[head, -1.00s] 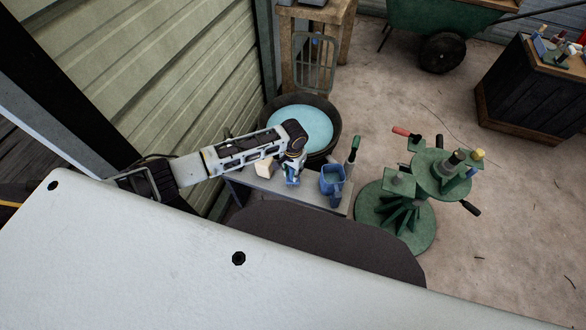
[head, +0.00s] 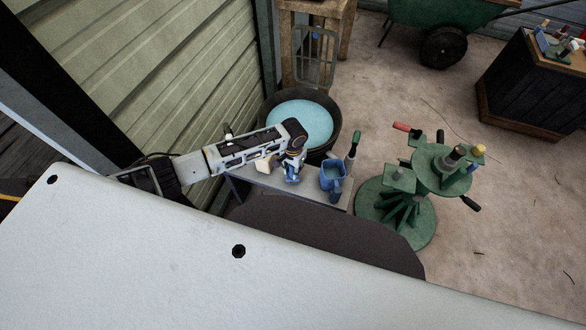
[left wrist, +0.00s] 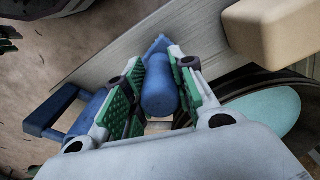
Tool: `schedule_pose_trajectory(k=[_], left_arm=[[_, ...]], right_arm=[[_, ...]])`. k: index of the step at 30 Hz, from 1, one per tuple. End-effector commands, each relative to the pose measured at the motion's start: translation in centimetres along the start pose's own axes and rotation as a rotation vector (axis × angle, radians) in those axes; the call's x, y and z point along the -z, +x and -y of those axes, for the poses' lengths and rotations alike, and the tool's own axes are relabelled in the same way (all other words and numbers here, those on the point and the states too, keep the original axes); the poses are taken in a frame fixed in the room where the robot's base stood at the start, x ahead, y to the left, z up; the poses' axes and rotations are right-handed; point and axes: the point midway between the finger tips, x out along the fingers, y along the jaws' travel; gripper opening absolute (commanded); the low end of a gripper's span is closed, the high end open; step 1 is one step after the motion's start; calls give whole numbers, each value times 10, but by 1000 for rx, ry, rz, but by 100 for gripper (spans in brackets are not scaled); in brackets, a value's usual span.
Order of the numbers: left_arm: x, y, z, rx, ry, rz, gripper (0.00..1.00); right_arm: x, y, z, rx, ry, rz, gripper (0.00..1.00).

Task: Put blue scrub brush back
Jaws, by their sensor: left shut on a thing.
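The blue scrub brush (left wrist: 160,88) is between the green finger pads of my left gripper (left wrist: 158,90) in the left wrist view, its rounded blue end toward the camera. The gripper is shut on it. In the head view the left gripper (head: 291,174) is over the grey bench (head: 312,194), and the brush shows only as a small bit of blue there. I cannot tell whether the brush touches the bench. My right gripper is in neither view.
A blue mug-like container (head: 333,176) stands on the bench right of the gripper. A pale block (head: 263,166) is on its left. A green-handled tool (head: 354,144) is at the bench's right end. A tub of blue water (head: 303,122) is behind; a green stand (head: 395,214) is on the right.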

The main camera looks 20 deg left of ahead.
Motion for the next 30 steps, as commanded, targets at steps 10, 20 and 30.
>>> schedule_pose_trajectory(k=[10,20,30], left_arm=[[0,3,0,0,0,0,0],[0,6,0,-1,0,-1,0],[0,8,0,-1,0,-1,32]], right_arm=[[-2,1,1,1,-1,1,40],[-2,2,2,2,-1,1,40],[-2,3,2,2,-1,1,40]])
